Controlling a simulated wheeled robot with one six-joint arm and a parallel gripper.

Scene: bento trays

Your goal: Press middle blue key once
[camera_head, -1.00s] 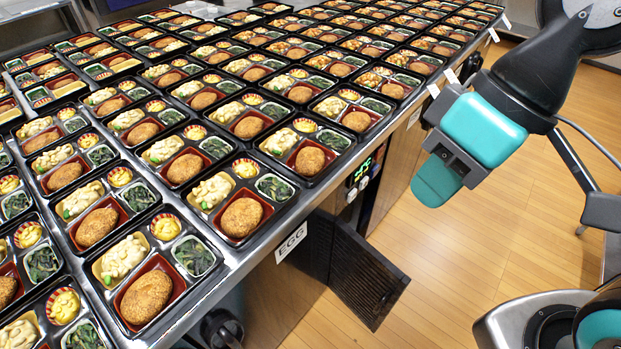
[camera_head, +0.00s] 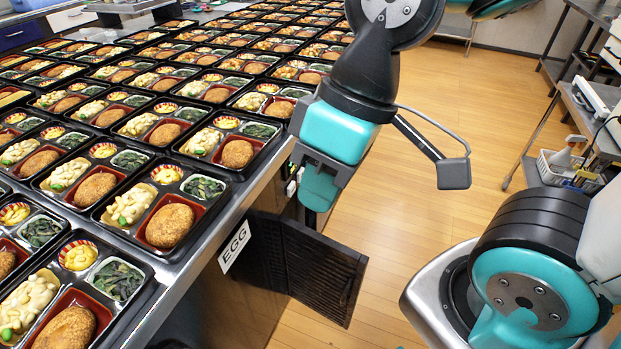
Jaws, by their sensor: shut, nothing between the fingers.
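My gripper (camera_head: 318,190), with teal finger pads and a dark grey body, is shut and empty. It points down just off the front side of the long counter (camera_head: 184,300), below its top edge. A narrow strip of a control panel (camera_head: 293,184) with small pale parts shows just left of the gripper. The rest of the panel is hidden behind the gripper. I cannot make out a blue key. I cannot tell whether the fingertips touch the panel.
Black bento trays (camera_head: 150,250) with food cover the counter top. The wooden floor (camera_head: 420,200) is clear; a shelf cart (camera_head: 590,130) stands at right.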

